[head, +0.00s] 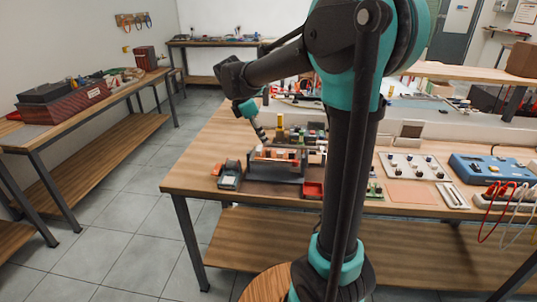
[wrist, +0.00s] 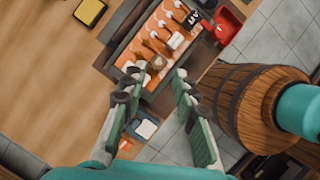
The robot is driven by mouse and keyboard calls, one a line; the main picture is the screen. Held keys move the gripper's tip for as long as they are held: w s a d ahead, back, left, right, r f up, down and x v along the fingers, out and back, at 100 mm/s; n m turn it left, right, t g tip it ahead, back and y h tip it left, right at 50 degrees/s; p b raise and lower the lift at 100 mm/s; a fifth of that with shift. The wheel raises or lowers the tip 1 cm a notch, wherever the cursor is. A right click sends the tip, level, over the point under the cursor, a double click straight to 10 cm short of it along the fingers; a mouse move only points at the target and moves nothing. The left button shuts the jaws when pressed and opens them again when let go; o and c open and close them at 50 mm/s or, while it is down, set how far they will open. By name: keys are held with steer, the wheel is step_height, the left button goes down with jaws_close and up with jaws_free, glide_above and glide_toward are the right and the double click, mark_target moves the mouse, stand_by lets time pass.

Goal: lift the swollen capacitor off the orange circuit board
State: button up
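The orange circuit board (head: 262,158) sits in a dark holder on the wooden workbench in the head view. In the wrist view the orange circuit board (wrist: 148,42) carries several small cylindrical parts in rows. One part with a tan, round top (wrist: 158,62) stands near its lower edge, closest to my fingertips; I cannot tell for sure whether it is the swollen capacitor. My gripper (wrist: 155,84) is open, with nothing seen between its fingers, and points at that edge of the board. In the head view my gripper (head: 260,132) is small, just above the board.
A red tray (head: 313,190) stands right of the holder, and a grey-and-orange device (head: 230,175) stands left of it. A blue meter (head: 480,167) with red and white leads is at the far right. Several bottles and parts crowd behind the board.

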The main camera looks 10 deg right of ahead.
mark_target(269, 150)
steer(key=shift+x, duration=2.85)
steer(key=shift+a, duration=0.1)
steer(key=shift+c, duration=0.5)
steer(key=c, duration=0.4)
